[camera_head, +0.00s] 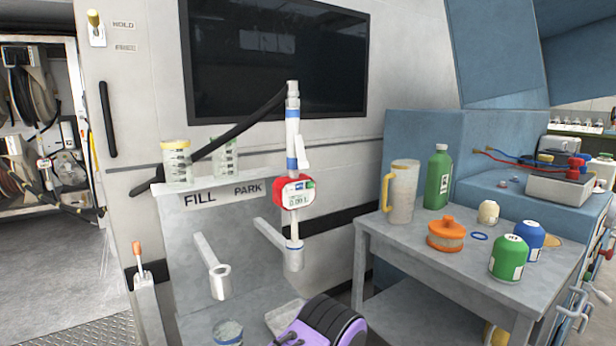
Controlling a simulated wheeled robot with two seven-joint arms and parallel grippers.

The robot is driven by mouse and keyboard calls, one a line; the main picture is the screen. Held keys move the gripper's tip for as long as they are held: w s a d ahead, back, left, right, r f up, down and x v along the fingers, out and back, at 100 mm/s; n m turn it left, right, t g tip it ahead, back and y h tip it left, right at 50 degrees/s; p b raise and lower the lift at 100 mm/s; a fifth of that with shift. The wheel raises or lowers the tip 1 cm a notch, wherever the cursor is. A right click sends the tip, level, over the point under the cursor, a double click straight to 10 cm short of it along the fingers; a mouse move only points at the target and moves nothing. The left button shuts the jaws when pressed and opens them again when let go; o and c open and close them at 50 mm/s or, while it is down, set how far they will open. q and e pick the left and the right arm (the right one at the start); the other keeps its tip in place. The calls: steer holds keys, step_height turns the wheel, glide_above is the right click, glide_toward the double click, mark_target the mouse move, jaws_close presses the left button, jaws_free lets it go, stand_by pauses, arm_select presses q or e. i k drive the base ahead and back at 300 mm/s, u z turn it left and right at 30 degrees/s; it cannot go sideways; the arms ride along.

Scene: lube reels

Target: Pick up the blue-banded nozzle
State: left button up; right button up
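The blue-banded nozzle (291,132) stands upright near the middle of the view. Neither of my grippers is in view.
The grey FILL/PARK stand (205,230) has an empty holder tube (220,281) to the left. Clear jars (177,162) stand on top. On the right, a grey table (395,242) holds a pitcher (401,192), a green bottle (438,178), an orange container (446,236) and several small containers.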

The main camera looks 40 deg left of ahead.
mark_target(302, 198)
steer(key=u, duration=0.45)
steer(key=i, duration=0.7)
steer(key=u, duration=0.7)
